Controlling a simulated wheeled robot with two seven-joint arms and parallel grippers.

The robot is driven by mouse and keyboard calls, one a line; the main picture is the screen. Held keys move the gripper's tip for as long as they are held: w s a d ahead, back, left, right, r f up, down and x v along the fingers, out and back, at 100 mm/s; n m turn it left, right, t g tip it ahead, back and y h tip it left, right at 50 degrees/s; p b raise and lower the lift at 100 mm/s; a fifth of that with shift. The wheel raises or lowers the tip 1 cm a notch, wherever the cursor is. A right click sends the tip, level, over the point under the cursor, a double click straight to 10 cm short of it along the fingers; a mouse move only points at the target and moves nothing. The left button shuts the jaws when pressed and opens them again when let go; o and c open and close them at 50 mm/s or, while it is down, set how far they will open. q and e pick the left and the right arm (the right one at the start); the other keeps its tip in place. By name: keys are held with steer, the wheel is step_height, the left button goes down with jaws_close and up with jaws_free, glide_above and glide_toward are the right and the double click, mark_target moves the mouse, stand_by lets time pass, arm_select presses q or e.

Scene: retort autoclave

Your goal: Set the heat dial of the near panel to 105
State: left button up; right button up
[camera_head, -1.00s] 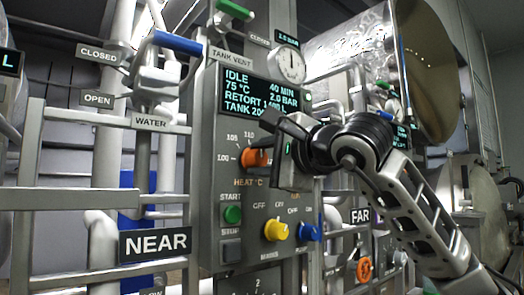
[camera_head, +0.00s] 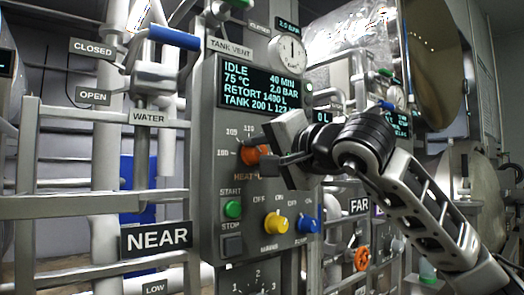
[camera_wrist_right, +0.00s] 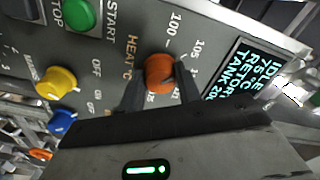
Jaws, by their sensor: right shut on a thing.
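The heat dial (camera_head: 250,156) is an orange knob on the grey near panel (camera_head: 208,205), under the display (camera_head: 250,88). My right gripper (camera_head: 262,157) reaches it from the right and covers part of it. In the right wrist view the orange dial (camera_wrist_right: 159,70) sits between the two dark fingers of my right gripper (camera_wrist_right: 158,88), which are shut on it. Scale numbers 100 and 105 show beside the dial there. I cannot make out where the dial's pointer stands. The display reads IDLE and 75 °C. My left gripper is not in view.
Below the dial are a green start button (camera_head: 232,209), a stop button (camera_head: 232,245), a yellow knob (camera_head: 276,224) and a blue knob (camera_head: 308,220). A gauge (camera_head: 287,53) stands above. Pipes and the NEAR sign (camera_head: 156,239) are at left, the FAR sign (camera_head: 359,205) at right.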

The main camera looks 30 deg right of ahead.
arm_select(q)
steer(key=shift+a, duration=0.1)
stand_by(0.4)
arm_select(e)
steer(key=o, duration=0.9)
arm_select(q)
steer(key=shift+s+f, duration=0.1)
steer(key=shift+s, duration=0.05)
arm_select(e)
steer(key=shift+o, duration=0.3)
arm_select(q)
steer(key=b, duration=0.1)
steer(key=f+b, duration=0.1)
steer(key=b, duration=0.1)
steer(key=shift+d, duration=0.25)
arm_select(e)
steer(key=s+d, duration=0.1)
steer(key=s, duration=1.5)
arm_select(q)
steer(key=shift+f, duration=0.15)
arm_select(e)
steer(key=shift+d, duration=0.1)
